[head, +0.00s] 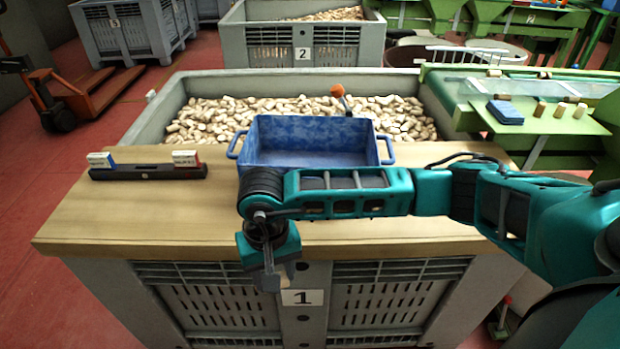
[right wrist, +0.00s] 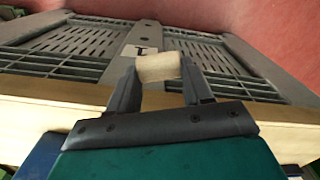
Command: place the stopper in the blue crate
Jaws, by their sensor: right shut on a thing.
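The blue crate (head: 262,142) stands on the wooden board, open at the top with a handle at each side. Its inside looks empty where I can see it; my arm hides part of its front. My right gripper (head: 272,279) points down beyond the board's front edge, in front of the grey bin marked 1. In the right wrist view, my right gripper (right wrist: 160,84) is shut on a pale cork stopper (right wrist: 158,67), held between the fingertips. The stopper shows only partly in the head view (head: 290,269). My left gripper is not in view.
The wooden board (head: 140,218) has free room at its front left. A black holder (head: 148,172) with two labelled blocks stands left of the crate. Behind is a grey bin (head: 160,115) full of corks. A green table (head: 560,124) at right holds several corks.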

